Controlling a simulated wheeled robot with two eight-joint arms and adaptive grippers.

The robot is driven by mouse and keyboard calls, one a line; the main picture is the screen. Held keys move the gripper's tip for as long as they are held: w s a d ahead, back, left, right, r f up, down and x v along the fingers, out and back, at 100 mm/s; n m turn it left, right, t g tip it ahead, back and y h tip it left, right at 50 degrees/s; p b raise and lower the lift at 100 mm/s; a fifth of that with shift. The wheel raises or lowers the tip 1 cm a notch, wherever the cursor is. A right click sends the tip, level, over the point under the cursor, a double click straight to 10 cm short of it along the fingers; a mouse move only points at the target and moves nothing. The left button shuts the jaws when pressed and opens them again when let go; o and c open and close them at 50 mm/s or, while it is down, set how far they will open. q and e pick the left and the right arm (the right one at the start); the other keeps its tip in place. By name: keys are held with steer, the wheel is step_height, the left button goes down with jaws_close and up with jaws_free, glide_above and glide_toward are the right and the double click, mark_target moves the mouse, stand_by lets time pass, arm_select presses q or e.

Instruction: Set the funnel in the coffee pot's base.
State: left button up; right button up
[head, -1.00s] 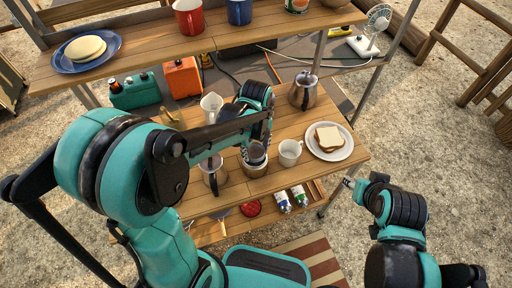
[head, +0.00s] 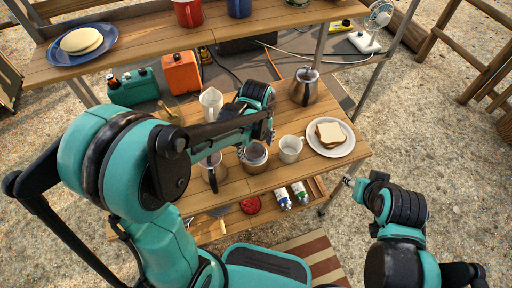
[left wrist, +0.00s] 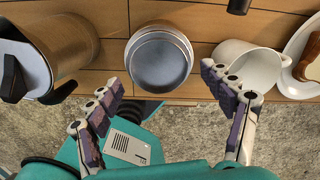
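The coffee pot's base (head: 255,158) is a short round metal cup upright on the lower wooden shelf. In the left wrist view the base (left wrist: 159,38) shows its round mouth, filled by a smooth grey inner surface. This looks like the funnel (left wrist: 160,64) sitting inside the rim, though its shape is hard to make out. My left gripper (head: 258,140) hovers just above the base. In the left wrist view my left gripper (left wrist: 164,88) has its fingers spread, with nothing between them. My right gripper (head: 349,182) is off the shelf's right front corner, too small to judge.
A metal pot with a black handle (head: 214,173) stands left of the base, a white mug (head: 290,148) close right. A plate (head: 314,147) with a sandwich is farther right. A white jug (head: 210,103) and a metal kettle (head: 304,88) stand behind. An upper shelf (head: 130,68) overhangs the back.

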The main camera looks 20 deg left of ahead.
arm_select(q)
step_height(320, 180, up, 12)
stand_by(0.6)
stand_by(0.5)
steer(key=s+a+n+t, duration=0.2)
steer(key=s+n, duration=0.3)
steer(key=n, duration=0.8)
steer(key=s+a+f+n+t, duration=0.1)
steer(key=s+a+n+t, duration=0.2)
steer(key=n, duration=1)
steer(key=shift+s+f+t, duration=0.3)
steer(key=shift+s+t, duration=0.6)
steer(key=shift+t, duration=0.2)
steer(key=shift+a, duration=0.1)
